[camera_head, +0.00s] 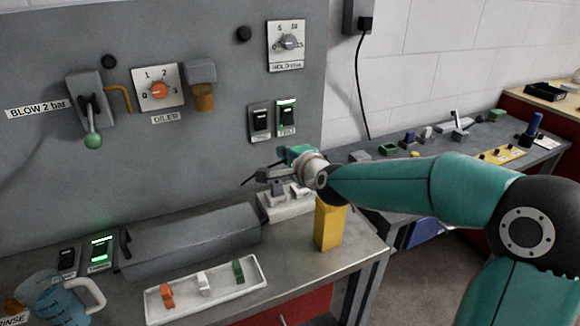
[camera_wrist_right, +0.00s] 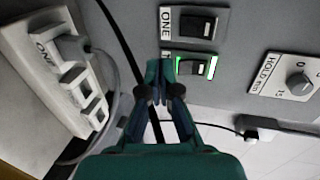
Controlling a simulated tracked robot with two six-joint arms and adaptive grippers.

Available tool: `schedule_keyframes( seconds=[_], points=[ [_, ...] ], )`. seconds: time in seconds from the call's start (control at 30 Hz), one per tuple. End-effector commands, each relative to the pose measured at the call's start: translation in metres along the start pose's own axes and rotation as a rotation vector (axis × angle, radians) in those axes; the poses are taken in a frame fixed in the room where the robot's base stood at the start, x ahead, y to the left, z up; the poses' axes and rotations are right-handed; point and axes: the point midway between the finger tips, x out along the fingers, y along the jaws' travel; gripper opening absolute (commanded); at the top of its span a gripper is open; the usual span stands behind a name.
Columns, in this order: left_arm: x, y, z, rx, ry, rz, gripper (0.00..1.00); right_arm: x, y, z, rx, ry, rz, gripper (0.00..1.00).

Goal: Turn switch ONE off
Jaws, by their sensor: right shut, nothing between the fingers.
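My right gripper (camera_head: 286,153) is shut and empty, below the two switches in the head view. In the right wrist view its fingertips (camera_wrist_right: 167,68) overlap the lit switch's label side; contact cannot be told. My left gripper is out of view.
A white socket strip (camera_wrist_right: 42,62) with a plug and cable lies beside my gripper. A HOLD dial (camera_head: 288,42) is above the switches. A yellow block (camera_head: 329,226) and a white tray (camera_head: 160,311) are on the bench. Another switch pair (camera_head: 101,249) is lower left.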

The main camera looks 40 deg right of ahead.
Motion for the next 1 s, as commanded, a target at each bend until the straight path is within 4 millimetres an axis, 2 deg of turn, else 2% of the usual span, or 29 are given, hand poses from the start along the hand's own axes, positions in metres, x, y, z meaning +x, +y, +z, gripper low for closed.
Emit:
schedule_keyframes(
  seconds=[0.1,0.23,0.8,0.93,1.0],
  points=[
    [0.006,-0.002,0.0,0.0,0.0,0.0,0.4,-0.016,0.005,0.001,-0.002,-0.002,-0.002,0.0],
    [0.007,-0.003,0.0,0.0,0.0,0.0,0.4,-0.025,0.007,0.001,-0.001,-0.002,0.0,0.0],
    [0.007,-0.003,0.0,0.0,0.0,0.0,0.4,-0.027,0.006,0.002,-0.001,-0.003,0.0,0.0],
    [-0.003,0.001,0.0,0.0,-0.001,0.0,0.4,-0.029,-0.004,0.002,-0.001,-0.003,-0.001,0.0],
    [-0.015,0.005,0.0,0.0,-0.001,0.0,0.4,-0.033,-0.016,0.002,-0.002,-0.003,-0.001,0.0]
  ],
)
